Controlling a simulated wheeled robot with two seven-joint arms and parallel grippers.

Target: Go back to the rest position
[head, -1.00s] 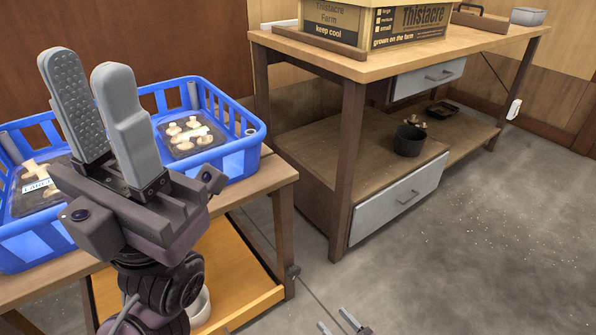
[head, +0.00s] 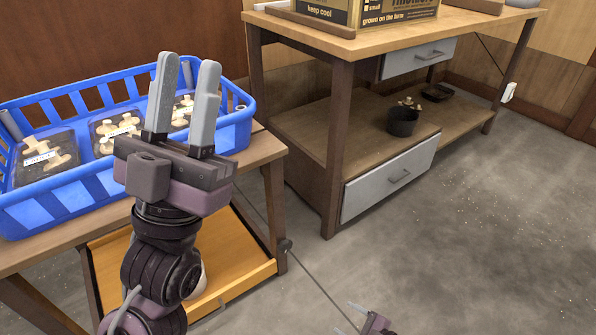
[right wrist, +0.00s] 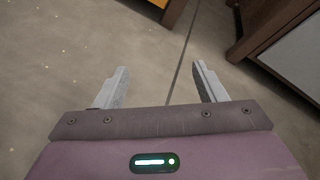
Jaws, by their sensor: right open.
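My left gripper (head: 188,60) points up in front of the blue crate in the head view. Its two grey fingers are apart, with nothing between them. My right gripper (head: 352,316) shows only in part at the bottom edge of the head view. In the right wrist view the right gripper (right wrist: 160,67) is open and empty above the bare floor.
A blue crate (head: 75,205) with several mushroom trays stands on a wooden table (head: 262,150) at left. A workbench (head: 350,45) with a cardboard box (head: 400,10) and a lower shelf holding a dark pot (head: 403,120) stands behind. The floor (head: 460,230) at right is clear.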

